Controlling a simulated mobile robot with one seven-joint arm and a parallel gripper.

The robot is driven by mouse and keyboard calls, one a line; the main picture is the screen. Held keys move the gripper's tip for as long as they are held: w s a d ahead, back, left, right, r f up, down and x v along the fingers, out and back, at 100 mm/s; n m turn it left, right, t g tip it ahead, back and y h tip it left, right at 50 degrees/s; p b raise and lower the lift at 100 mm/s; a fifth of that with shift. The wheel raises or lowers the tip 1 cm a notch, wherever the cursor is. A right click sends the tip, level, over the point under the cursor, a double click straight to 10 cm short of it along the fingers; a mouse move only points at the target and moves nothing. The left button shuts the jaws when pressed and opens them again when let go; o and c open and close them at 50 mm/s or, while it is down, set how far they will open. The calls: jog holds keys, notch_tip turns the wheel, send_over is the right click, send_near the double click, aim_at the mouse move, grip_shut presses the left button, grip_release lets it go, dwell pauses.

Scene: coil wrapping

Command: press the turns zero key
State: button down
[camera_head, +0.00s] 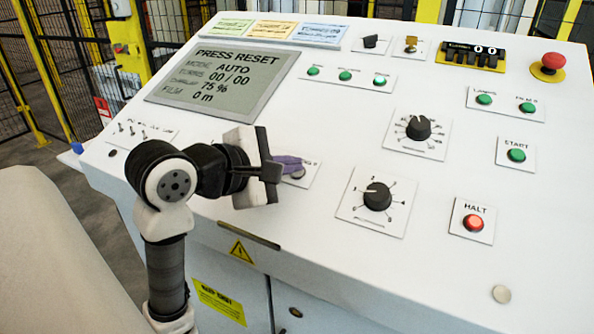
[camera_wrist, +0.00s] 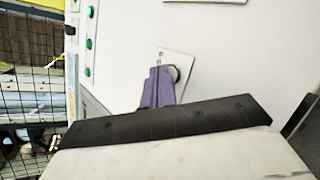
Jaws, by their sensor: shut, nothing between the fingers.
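The turns zero key appears to be the small grey round button (camera_head: 298,173) on a white plate at the panel's lower middle; its label is mostly hidden by my fingers. It also shows in the wrist view (camera_wrist: 174,73), just beyond and to the right of the fingertips. My gripper (camera_head: 290,163) is shut and empty, its purple fingers (camera_wrist: 158,88) together over the plate. The fingertips are right beside the key; I cannot tell whether they touch it. The display (camera_head: 222,75) reads PRESS RESET, turns 00/00.
Two black rotary knobs (camera_head: 377,196) (camera_head: 418,128) stand right of my gripper. A red HALT button (camera_head: 473,223), a green START button (camera_head: 516,155) and a red emergency stop (camera_head: 549,65) are farther right. Bare panel lies between the plates.

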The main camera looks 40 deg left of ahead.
dwell(0.5)
jog(key=shift+s+r, duration=0.3)
jog(key=shift+r, duration=0.35)
jog(key=shift+r, duration=0.1)
jog(key=r, duration=0.1)
jog(key=s+r+p, duration=0.1)
jog(key=r, duration=0.1)
jog(key=s+r+p, duration=0.1)
jog(key=shift+d+r, duration=0.2)
jog(key=shift+d, duration=0.1)
dwell(0.6)
